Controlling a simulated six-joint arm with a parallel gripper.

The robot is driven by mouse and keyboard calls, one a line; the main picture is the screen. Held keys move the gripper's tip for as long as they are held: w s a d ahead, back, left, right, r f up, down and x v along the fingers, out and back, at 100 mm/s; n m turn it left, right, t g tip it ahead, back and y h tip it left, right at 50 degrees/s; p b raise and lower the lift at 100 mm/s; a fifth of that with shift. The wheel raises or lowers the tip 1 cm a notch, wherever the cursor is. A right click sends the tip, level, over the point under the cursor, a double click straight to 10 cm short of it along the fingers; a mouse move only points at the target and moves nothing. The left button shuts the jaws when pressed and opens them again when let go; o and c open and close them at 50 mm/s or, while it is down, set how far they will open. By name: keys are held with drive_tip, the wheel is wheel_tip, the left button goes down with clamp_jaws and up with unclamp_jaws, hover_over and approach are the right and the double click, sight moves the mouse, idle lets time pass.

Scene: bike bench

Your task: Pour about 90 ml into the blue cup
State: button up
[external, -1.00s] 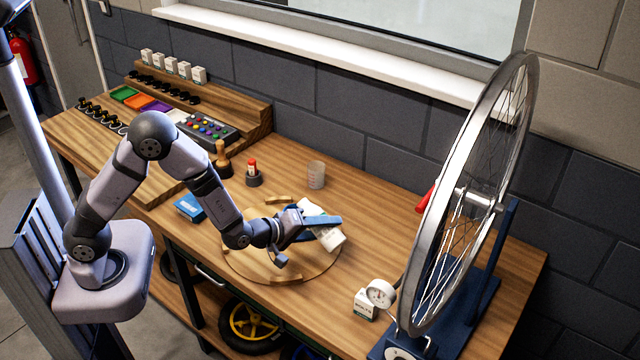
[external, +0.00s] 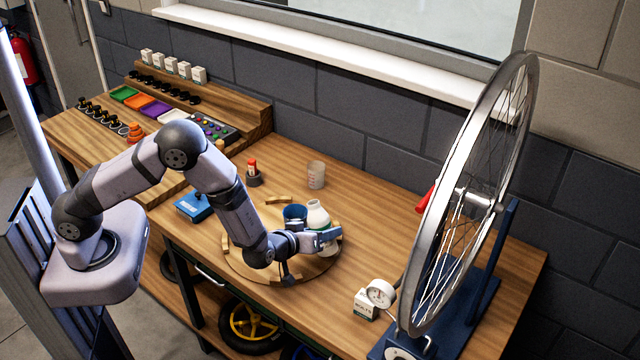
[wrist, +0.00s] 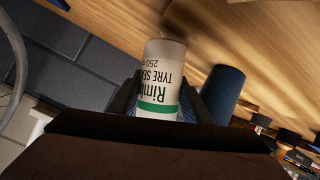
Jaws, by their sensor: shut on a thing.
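My gripper (external: 322,240) is shut on a white bottle (external: 316,213) with a green stripe, above the round wooden board. The bottle now stands about upright, with its neck up. In the wrist view the bottle (wrist: 160,80) sits between the fingers; its label reads "TYRE SE" and "250". The blue cup (external: 294,213) is on the board just left of the bottle, partly hidden by my arm. It also shows in the wrist view (wrist: 222,90), right of the bottle. The liquid inside the cup cannot be seen.
The round board (external: 236,262) lies under my wrist. A blue box (external: 194,207) is left.

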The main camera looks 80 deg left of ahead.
drive_tip(key=shift+w+d+f+m+g+y+p, duration=0.15)
drive_tip(key=shift+m+g+y+p, duration=0.2)
drive_tip(key=shift+m+y, duration=0.2)
drive_tip(key=shift+w+d+f+m+g+y+p, duration=0.1)
drive_tip(key=shift+m+g+y+p, duration=0.3)
drive_tip(key=shift+m, duration=0.25)
